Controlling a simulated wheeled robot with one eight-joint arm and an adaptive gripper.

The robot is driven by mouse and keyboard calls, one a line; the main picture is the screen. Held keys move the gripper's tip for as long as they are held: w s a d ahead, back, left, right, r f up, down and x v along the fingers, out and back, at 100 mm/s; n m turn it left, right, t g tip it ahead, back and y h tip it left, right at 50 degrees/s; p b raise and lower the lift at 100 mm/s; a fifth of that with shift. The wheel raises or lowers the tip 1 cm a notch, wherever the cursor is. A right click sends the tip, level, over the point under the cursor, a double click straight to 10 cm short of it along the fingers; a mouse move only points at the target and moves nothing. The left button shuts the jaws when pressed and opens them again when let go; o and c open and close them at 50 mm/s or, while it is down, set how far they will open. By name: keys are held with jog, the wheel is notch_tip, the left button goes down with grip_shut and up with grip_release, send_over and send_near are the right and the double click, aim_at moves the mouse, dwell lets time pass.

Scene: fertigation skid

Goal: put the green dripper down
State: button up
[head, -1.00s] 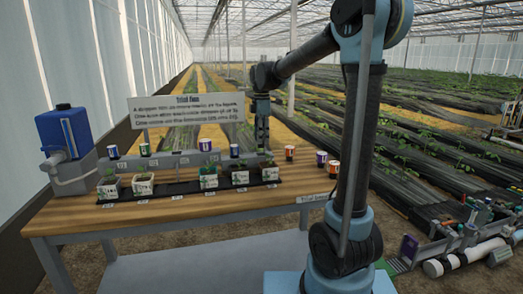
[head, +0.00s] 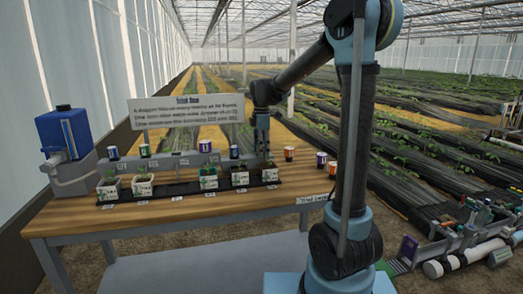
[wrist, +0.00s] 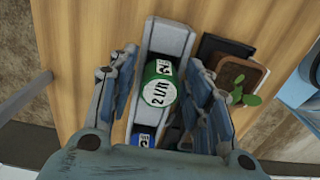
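A green dripper marked "2 L/h" (wrist: 158,92) stands on the right end of the grey rail (wrist: 170,38), seen from above in the wrist view. My gripper (wrist: 164,100) is around it, one finger on each side, with a visible gap to both. In the head view my gripper (head: 262,150) is over the rail's right end and hides this dripper.
Several potted seedlings (head: 208,181) stand in a black strip in front of the rail. Loose drippers, one red (head: 290,153) and one purple (head: 321,158), stand to the right. A sign (head: 186,110) rises behind; a blue tank (head: 64,130) is left. The front tabletop is clear.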

jog(key=shift+r, duration=0.1)
notch_tip(320, 180, up, 12)
jog(key=s+d+f+m+t, duration=0.1)
jog(key=s+d+f+m, duration=0.2)
jog(key=s+d+m, duration=0.35)
jog(key=s+d+f+m, duration=0.3)
jog(key=s+d+f, duration=0.1)
jog(key=s+d, duration=0.4)
jog(key=s+d+f+m, duration=0.3)
jog(key=s+f+m, duration=0.2)
jog(key=s+f, duration=0.3)
jog(key=s+d+f+m+t, duration=0.1)
jog(key=s+d+f+m, duration=0.3)
jog(key=s+f, duration=0.5)
jog(key=shift+s+m, duration=0.15)
jog(key=shift+m, duration=1.1)
jog(key=shift+f, duration=0.1)
